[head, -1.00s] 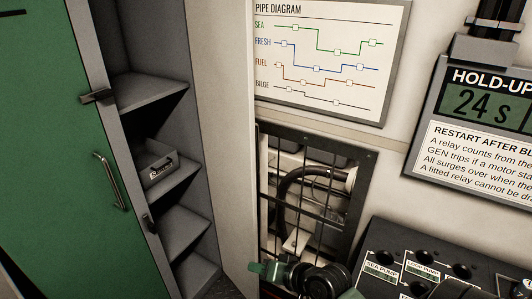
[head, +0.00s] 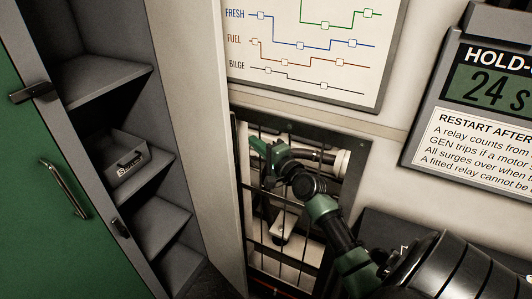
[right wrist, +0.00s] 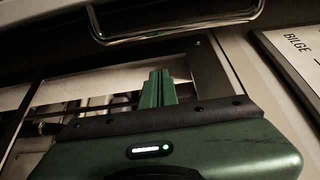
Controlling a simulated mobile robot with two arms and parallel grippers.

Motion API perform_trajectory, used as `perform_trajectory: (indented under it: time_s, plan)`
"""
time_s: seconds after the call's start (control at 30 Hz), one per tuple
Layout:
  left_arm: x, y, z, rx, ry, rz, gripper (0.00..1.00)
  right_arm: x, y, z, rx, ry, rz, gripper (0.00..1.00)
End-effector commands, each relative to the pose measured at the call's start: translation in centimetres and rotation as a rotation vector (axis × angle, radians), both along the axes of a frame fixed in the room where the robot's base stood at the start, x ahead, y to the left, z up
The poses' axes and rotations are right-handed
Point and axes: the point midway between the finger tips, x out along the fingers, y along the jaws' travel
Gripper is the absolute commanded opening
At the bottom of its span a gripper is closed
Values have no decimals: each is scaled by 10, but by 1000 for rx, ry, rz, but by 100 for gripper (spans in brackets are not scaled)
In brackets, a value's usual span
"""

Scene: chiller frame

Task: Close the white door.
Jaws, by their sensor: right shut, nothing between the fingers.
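The white door (head: 195,130) appears to be the tall cream panel standing out at the right side of the open shelves in the head view. A chrome bar handle (right wrist: 180,30) crosses the top of the right wrist view, on a pale surface that seems to be this door's right face; the head view does not show it. My right gripper (head: 258,148) is in front of the barred opening, just right of the panel's edge. Its green fingers (right wrist: 158,85) are together and empty, pointing towards the handle with a gap between. My left gripper is not in view.
A green door (head: 30,200) with a bar handle stands left of the grey shelves (head: 105,78), which hold a small labelled bin (head: 128,165). The barred opening (head: 290,225) lies behind my right arm. A pipe diagram (head: 310,55) and a hold-up sign (head: 485,130) hang on the wall.

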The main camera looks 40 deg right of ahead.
Motion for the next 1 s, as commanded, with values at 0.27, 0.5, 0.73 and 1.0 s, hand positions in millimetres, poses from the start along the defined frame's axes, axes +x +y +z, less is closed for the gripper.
perform_trajectory:
  time_s: [0.27, 0.5, 0.73, 1.0]
  plan:
    - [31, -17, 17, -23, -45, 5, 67, 9, 27, 2, 2, 2, 1, 0]
    - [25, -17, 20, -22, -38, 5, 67, 5, 38, -1, -3, 2, -1, 0]
    - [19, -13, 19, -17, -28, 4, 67, 5, 38, -1, -3, 2, 0, 0]
    - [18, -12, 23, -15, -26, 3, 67, 12, 47, 1, 3, 0, -13, 0]
